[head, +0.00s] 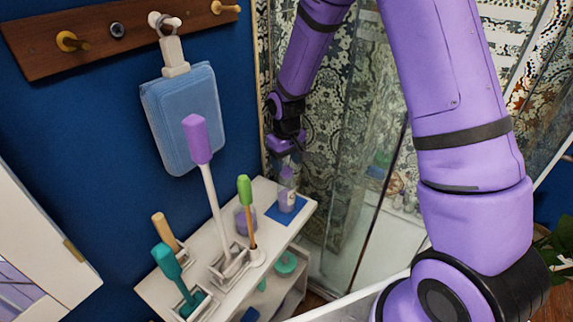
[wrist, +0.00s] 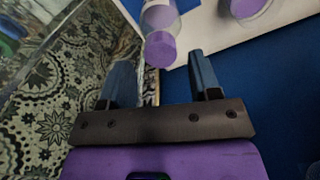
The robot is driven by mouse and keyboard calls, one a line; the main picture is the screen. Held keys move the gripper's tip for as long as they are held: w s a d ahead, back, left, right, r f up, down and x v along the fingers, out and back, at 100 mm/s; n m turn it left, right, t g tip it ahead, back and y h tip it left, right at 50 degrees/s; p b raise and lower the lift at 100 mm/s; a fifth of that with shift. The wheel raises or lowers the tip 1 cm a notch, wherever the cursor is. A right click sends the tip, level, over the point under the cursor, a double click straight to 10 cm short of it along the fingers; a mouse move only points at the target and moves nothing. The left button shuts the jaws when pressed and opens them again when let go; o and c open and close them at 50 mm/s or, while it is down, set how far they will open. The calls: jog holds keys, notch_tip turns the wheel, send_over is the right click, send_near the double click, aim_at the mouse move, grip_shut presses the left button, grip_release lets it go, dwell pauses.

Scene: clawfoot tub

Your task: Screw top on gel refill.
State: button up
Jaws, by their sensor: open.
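The gel refill is a clear bottle with a pale label and purple contents (head: 287,197), upright on a blue mat (head: 299,206) at the shelf's far end. In the wrist view, its clear body (wrist: 157,15) is cut by the top edge. Its purple top (wrist: 161,48) sits on the bottle's end; how tightly cannot be told. My gripper (head: 287,152) is just above the bottle, pointing down. In the wrist view, my gripper (wrist: 161,72) is open, with the top ahead of and between the two blue fingertips, apparently not touching them.
A second purple container (head: 245,220) stands nearby; a purple item also shows at the wrist view's top edge (wrist: 248,8). Several brushes in holders, including a tall purple-handled one (head: 198,140), crowd the white shelf (head: 160,287). Patterned tile and glass lie right, a blue wall left.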

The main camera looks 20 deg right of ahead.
jog(key=shift+r, duration=1.6)
notch_tip(320, 180, up, 11)
jog(key=shift+f, duration=0.1)
jog(key=s+d+r+m+t, duration=0.2)
jog(key=s+d+r+t, duration=0.15)
jog(key=s+r, duration=1)
jog(key=s+d+r+t, duration=0.1)
jog(key=s+r, duration=0.1)
jog(key=s, duration=0.6)
jog(key=s+d+r+m, duration=0.1)
jog(key=s+d+r, duration=0.1)
jog(key=s, duration=0.5)
jog(key=shift+s+d+t, duration=0.2)
jog(key=shift+s+t, duration=0.15)
